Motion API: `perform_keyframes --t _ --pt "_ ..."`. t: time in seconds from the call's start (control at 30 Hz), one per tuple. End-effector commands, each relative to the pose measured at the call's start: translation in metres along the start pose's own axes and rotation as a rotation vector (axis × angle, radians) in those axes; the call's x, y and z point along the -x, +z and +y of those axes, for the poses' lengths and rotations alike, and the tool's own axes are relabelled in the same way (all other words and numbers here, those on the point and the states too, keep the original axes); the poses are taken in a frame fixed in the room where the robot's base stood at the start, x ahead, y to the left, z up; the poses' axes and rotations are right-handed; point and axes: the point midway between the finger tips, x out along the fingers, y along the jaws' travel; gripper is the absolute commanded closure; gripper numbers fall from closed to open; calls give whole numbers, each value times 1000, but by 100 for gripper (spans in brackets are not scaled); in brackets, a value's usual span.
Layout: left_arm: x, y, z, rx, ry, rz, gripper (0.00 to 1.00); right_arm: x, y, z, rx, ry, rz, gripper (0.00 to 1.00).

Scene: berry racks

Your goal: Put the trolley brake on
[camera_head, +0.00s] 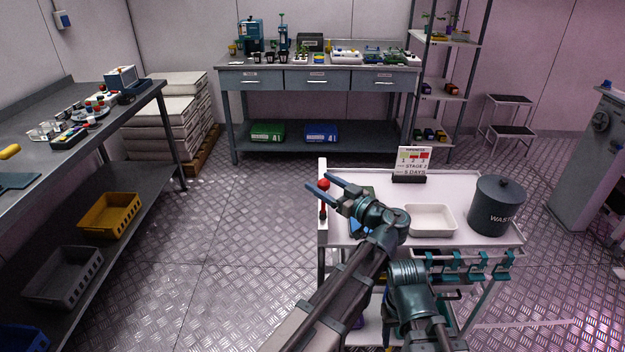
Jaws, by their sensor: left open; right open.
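The white trolley (455,186) stands in the middle right of the head view. A short lever with a red ball knob (323,184) stands roughly upright at the trolley's left end. My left gripper (320,183) is open at this lever, with its two fingers pointing left and the red knob showing between the fingertips. I cannot tell whether the fingers touch it. My own arm hides part of the trolley's front and left side. My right gripper is not in view.
On the trolley are a white tray (431,219), a dark lidded waste bin (496,207) and a stage sign (413,161). Several teal clips (477,264) hang along its front. A workbench (318,77) stands behind, another bench (150,92) at left. Floor left of the trolley is clear.

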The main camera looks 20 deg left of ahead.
Motion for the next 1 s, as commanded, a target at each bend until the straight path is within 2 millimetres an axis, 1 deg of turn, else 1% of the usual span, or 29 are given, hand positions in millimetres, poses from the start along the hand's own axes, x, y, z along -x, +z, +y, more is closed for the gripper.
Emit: perform_keyframes --t 0.2,0.23,0.37,0.4,0.47,0.5,0.57,0.6,0.63,1.0 --pt "0 0 0 0 0 0 28 0 0 0 0 0 0 45" --pt "0 0 0 0 0 0 32 0 0 0 0 0 0 45" --pt "0 0 0 0 0 0 55 0 0 0 0 0 0 45" --pt "0 0 0 0 0 0 62 0 0 0 0 0 0 45" --pt "0 0 0 0 0 0 73 0 0 0 0 0 0 45" --pt "0 0 0 0 0 0 80 0 0 0 0 0 0 45" --pt "0 0 0 0 0 0 91 0 0 0 0 0 0 45" --pt "0 0 0 0 0 0 98 0 0 0 0 0 0 45" --pt "0 0 0 0 0 0 100 0 0 0 0 0 0 45" --pt "0 0 0 0 0 0 100 0 0 0 0 0 0 45"
